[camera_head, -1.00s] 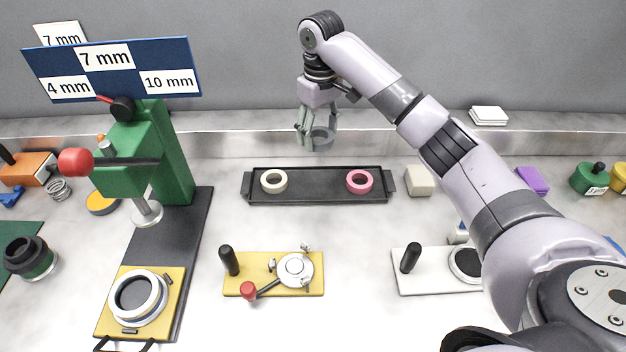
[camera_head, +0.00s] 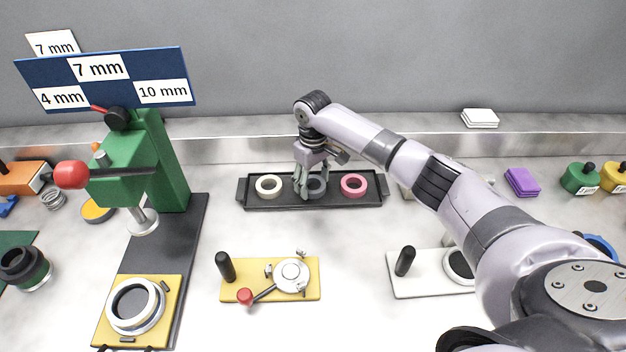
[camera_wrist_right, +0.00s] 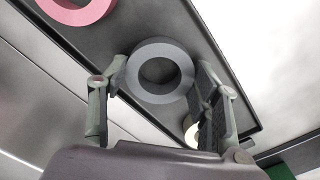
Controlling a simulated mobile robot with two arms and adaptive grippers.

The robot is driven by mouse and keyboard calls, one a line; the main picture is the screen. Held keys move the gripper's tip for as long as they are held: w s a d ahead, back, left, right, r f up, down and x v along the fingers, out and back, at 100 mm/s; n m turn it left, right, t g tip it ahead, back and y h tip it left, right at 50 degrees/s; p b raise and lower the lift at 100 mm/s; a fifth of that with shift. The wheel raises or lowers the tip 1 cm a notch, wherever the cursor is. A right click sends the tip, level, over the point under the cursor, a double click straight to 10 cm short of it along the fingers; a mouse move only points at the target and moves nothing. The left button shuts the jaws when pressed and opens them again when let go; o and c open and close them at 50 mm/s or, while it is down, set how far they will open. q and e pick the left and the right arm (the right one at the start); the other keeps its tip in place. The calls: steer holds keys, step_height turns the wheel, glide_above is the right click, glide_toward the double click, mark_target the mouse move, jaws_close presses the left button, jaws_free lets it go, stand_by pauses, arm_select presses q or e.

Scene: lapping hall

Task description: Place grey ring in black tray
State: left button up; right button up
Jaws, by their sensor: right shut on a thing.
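The black tray (camera_head: 335,201) lies at the back middle of the bench. A cream ring (camera_head: 268,194) lies in its left part and a pink ring (camera_head: 354,194) in its right part. My right gripper (camera_head: 307,188) is shut on the grey ring (camera_head: 318,192) between these two, low in the tray. I cannot tell whether the grey ring touches the tray floor. In the right wrist view the fingers stand on both sides of the grey ring (camera_wrist_right: 160,46), over the tray (camera_wrist_right: 232,70). The cream ring there is mostly hidden by a finger. My left gripper is not in view.
A green press (camera_head: 165,150) with a red knob and a size sign stands at left. A yellow fixture (camera_head: 235,290) and a white fixture (camera_head: 415,285) stand in front of the tray. A raised ledge (camera_head: 220,150) runs behind it.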

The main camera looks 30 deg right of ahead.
steer(key=o, duration=1.4)
steer(key=shift+c, duration=0.2)
step_height(320, 180, up, 12)
steer(key=shift+b, duration=0.3)
